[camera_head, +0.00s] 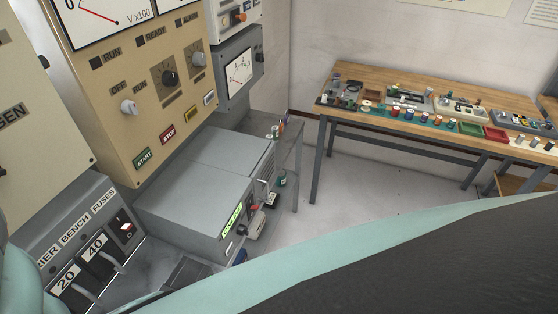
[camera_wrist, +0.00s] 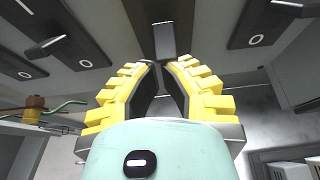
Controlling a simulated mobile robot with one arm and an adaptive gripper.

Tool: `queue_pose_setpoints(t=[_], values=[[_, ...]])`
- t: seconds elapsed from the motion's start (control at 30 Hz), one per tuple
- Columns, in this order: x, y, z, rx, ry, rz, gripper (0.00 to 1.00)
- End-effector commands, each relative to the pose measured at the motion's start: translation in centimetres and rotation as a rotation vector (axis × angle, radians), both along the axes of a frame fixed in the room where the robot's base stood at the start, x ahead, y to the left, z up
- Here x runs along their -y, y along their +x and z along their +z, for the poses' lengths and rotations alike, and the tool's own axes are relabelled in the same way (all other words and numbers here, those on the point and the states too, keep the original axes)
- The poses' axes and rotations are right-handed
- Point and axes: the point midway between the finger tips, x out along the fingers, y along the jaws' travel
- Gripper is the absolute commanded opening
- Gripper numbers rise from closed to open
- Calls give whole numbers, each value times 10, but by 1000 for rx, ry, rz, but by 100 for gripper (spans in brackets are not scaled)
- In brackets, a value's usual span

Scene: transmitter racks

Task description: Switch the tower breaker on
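The wrist view shows a grey panel with three dark switch plates. Each has a lever and a white ring mark. The middle plate (camera_wrist: 172,15) has a grey lever (camera_wrist: 164,41) that stands just beyond my fingertips. I cannot read a label, so which one is the tower breaker cannot be told. My gripper (camera_wrist: 161,68) has yellow ribbed fingers with black pads. A narrow gap shows between them with nothing in it. Whether they touch the lever cannot be told. The head view does not show my gripper; my arm covers its lower part.
The wrist view shows a left switch plate (camera_wrist: 70,38) and a right one (camera_wrist: 262,22). In the head view, a tan control cabinet (camera_head: 130,90), a fuse panel (camera_head: 75,245) and a grey unit (camera_head: 195,190) stand left. A wooden bench (camera_head: 350,72) with parts stands right; floor between is clear.

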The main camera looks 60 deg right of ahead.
Motion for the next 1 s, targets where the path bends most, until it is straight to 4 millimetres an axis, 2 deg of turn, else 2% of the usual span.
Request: queue_pose_setpoints(t=[0.03,0.2,0.9,1.0], values=[[1,2,15,-23,-6,-5,0],[1,-1,20,-126,-30,-5,0],[1,-7,28,-485,-115,-1,0],[2,-8,22,-479,-113,1,0]])
